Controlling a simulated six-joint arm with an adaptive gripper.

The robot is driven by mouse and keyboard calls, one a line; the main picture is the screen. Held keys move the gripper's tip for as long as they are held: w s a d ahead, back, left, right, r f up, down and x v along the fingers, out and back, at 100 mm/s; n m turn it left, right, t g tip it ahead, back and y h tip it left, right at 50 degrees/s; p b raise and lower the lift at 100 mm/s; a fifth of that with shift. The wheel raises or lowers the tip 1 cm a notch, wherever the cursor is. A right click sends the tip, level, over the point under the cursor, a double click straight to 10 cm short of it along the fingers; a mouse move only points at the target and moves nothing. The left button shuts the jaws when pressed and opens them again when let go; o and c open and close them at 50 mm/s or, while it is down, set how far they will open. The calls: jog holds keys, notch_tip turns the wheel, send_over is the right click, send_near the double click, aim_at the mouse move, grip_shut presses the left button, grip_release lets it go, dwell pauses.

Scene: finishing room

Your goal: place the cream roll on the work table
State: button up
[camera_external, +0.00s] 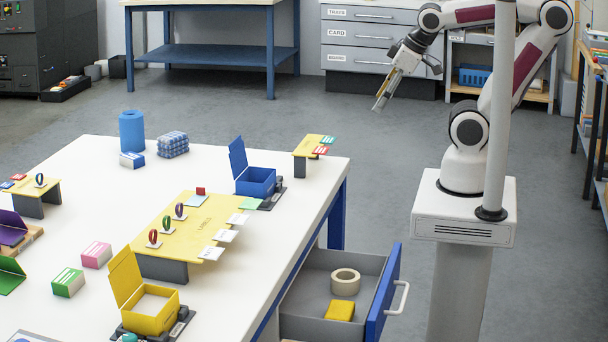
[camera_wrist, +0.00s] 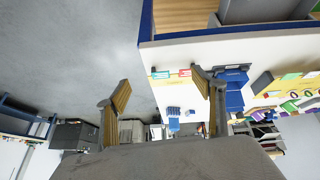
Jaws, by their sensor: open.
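The cream roll (camera_external: 345,282), a ring of tape, lies flat in the open grey drawer (camera_external: 302,302) under the work table's right side. A yellow block (camera_external: 340,311) lies just in front of it in the drawer. The white-topped work table (camera_external: 70,205) carries several boxes and stands. My gripper (camera_external: 380,105) is raised beyond the table's far right corner, over the floor, well away from the roll. It is open and empty; its spread fingers also show in the wrist view (camera_wrist: 161,92). I cannot make out the roll in the wrist view.
A blue open-lid box (camera_external: 255,183) and a yellow one (camera_external: 152,310) stand near the table's right edge. A yellow label stand (camera_external: 190,233) lies between them. A blue roll (camera_external: 132,131) stands at the back. The drawer's blue front (camera_external: 384,293) juts out. Bare tabletop shows along the right front.

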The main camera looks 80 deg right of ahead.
jog(key=w+a+f+n+t, duration=0.1)
jog(key=w+a+f+n, duration=0.1)
jog(key=w+n, duration=0.15)
jog(key=w+a+f+n, duration=0.2)
jog(key=w+n, duration=0.1)
jog(key=w, duration=0.2)
jog(key=n+g+y, duration=0.5)
jog(key=n, duration=1)
send_over(345, 282)
jog(key=s+d, duration=0.2)
jog(key=d, duration=0.3)
notch_tip(345, 282, down, 19)
jog(key=f+m, duration=0.1)
jog(key=w+f+m+g, duration=0.1)
jog(key=f, duration=0.1)
jog(key=d+f+m, duration=0.1)
jog(key=f, duration=0.1)
jog(key=shift+w+d+f+g+y, duration=0.1)
jog(key=shift+w+f+g+y, duration=0.05)
jog(key=shift+w+g+y, duration=0.2)
jog(key=shift+w+d+f+m+y, duration=0.15)
jog(key=shift+f+m+y, duration=0.05)
jog(key=shift+f+m, duration=0.25)
jog(key=shift+w+d+f+m+y, duration=0.1)
jog(key=shift+w+f+m+y, duration=0.05)
jog(key=shift+f+m, duration=0.2)
jog(key=shift+f, duration=0.2)
jog(key=shift+x, duration=1.2)
